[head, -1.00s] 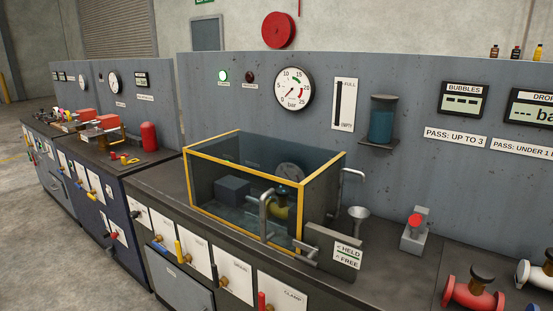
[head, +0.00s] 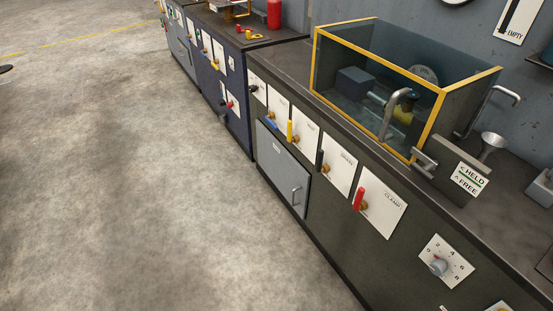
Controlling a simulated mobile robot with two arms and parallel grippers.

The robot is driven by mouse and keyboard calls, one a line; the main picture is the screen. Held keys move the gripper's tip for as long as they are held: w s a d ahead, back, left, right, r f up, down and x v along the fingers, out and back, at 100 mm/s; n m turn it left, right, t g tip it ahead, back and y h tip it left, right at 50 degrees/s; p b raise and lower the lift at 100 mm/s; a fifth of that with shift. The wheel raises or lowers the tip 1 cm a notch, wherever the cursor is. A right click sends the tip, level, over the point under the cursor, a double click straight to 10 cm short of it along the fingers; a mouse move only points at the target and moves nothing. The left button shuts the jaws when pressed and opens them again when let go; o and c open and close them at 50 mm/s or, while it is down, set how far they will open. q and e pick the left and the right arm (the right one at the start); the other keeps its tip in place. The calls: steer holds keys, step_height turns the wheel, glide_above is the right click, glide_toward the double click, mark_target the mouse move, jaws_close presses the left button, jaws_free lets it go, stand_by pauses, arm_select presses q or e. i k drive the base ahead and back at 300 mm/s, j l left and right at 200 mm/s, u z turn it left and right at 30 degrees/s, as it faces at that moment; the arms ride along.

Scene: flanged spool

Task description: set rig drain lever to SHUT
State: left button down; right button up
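The rig bench front (head: 265,115) carries a row of white lever plates. From left to right the levers are a black one (head: 254,88), a blue one (head: 271,125), a yellow one (head: 290,131), a black one (head: 320,160) and a red one (head: 360,198). The red lever's plate reads CLAMP. The plate of the black lever beside it (head: 341,165) has small print that may read DRAIN, but I cannot be sure. This black lever stands roughly upright from its brass hub; its position marks are too small to read. Neither of my grippers is in view.
A yellow-framed glass tank (head: 400,85) stands on the bench, with a HELD/FREE sign (head: 468,180) beside it. A numbered dial (head: 438,266) is right of the levers. A dark blue bench (head: 220,80) stands further left. The concrete floor (head: 150,180) before the benches is clear.

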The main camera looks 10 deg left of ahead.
mark_target(325, 168)
steer(key=i+j+z, duration=0.1)
steer(key=z, duration=0.2)
steer(key=j+z, duration=0.35)
steer(key=i+j+z, duration=0.15)
steer(key=j, duration=0.45)
steer(key=i+j+z, duration=0.1)
steer(key=j, duration=0.5)
steer(key=i+j+z, duration=0.15)
steer(key=j, duration=0.5)
steer(key=j+z, duration=0.1)
steer(key=j, duration=1.25)
steer(key=i+j, duration=0.15)
steer(key=j, duration=1.4)
steer(key=i+z, duration=0.05)
steer(key=i, duration=0.05)
